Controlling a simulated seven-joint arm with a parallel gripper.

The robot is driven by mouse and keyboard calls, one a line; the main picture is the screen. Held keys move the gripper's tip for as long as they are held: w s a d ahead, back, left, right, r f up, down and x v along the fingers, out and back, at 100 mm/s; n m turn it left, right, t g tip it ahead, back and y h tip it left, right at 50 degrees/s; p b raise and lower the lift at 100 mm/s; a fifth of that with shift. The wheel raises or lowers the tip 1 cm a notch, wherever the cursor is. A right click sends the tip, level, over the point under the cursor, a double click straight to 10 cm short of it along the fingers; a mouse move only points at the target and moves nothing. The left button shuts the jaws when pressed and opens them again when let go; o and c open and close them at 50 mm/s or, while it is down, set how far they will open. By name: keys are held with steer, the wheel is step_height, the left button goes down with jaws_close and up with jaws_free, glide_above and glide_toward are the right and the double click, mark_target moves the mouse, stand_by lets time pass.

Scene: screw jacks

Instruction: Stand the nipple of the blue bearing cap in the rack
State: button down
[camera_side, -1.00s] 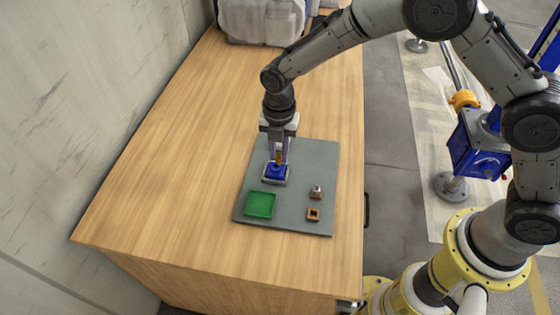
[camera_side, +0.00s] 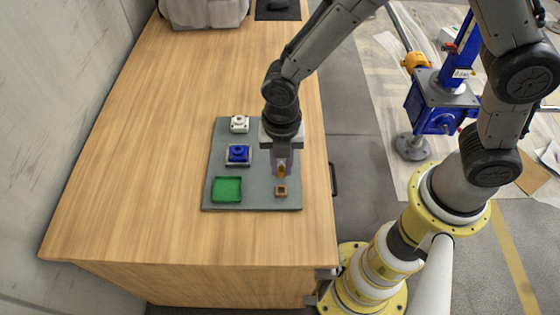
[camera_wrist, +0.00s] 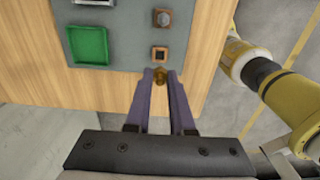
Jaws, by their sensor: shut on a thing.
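My gripper (camera_side: 281,168) is shut on a small brass nipple (camera_side: 281,173), which points down from the fingertips. The nipple also shows between the fingers in the wrist view (camera_wrist: 160,77). The rack is a small brown square block with a dark hole (camera_side: 281,191); in the wrist view the block (camera_wrist: 160,53) lies just beyond the nipple. The nipple appears above the block and apart from it. The blue bearing cap (camera_side: 238,154) sits on a pale square base to the left, with nothing held over it. A second brown block with a metal piece in it (camera_wrist: 162,17) is hidden behind my gripper in the side view.
A green tray (camera_side: 226,190) lies empty at the front left of the grey mat (camera_side: 255,200). A white bearing cap (camera_side: 239,124) stands at the back left. The wooden table (camera_side: 150,150) is clear left of the mat.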

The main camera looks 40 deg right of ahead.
steer(key=shift+f, duration=2.55)
steer(key=shift+f, duration=1.1)
steer(key=c, duration=0.7)
jaws_free()
step_height(320, 180, up, 14)
steer(key=shift+f, duration=0.1)
